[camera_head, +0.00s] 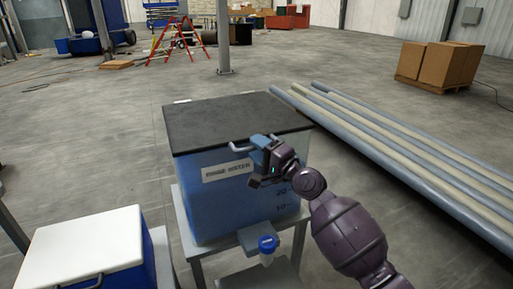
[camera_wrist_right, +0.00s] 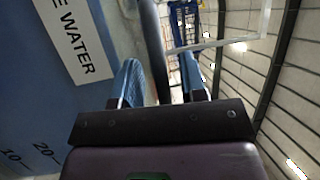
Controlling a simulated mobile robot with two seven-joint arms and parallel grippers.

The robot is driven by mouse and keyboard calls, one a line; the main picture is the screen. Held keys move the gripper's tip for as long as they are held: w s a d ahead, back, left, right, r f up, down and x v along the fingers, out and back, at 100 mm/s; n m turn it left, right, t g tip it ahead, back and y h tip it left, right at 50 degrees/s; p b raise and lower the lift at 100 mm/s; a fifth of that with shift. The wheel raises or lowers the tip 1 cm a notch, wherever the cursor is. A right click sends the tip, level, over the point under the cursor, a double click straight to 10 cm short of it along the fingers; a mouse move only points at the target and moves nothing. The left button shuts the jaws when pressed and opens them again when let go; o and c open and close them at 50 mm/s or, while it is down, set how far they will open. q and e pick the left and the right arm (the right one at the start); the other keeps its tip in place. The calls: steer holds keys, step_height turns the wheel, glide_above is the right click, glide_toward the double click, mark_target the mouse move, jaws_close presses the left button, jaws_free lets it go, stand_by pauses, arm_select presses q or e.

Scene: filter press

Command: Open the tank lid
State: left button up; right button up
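The tank (camera_head: 225,208) is a translucent blue box labelled "RINSE WATER", standing on a grey stand. Its flat black lid (camera_head: 225,115) lies shut on top, with a light grey handle (camera_head: 238,148) at the front edge. My right gripper (camera_head: 262,147) is at the handle's right part and hides it there. In the right wrist view its two blue fingers (camera_wrist_right: 162,80) are apart, with the dark lid edge (camera_wrist_right: 153,40) and a light handle bar (camera_wrist_right: 225,43) just beyond the tips. I cannot tell whether they touch. My left gripper is not in view.
A blue box with a white lid (camera_head: 85,243) stands at the lower left. A blue-capped tap (camera_head: 268,245) sticks out at the tank's front. Long pipes (camera_head: 400,140) lie to the right, and cardboard boxes (camera_head: 438,63) stand beyond.

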steer(key=shift+w+a, duration=0.15)
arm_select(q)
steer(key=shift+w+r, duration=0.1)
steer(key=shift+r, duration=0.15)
arm_select(e)
steer(key=shift+r, duration=0.1)
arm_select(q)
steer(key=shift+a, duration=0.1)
arm_select(e)
steer(key=shift+c, duration=0.3)
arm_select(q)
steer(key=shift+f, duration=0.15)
arm_select(e)
jaws_close()
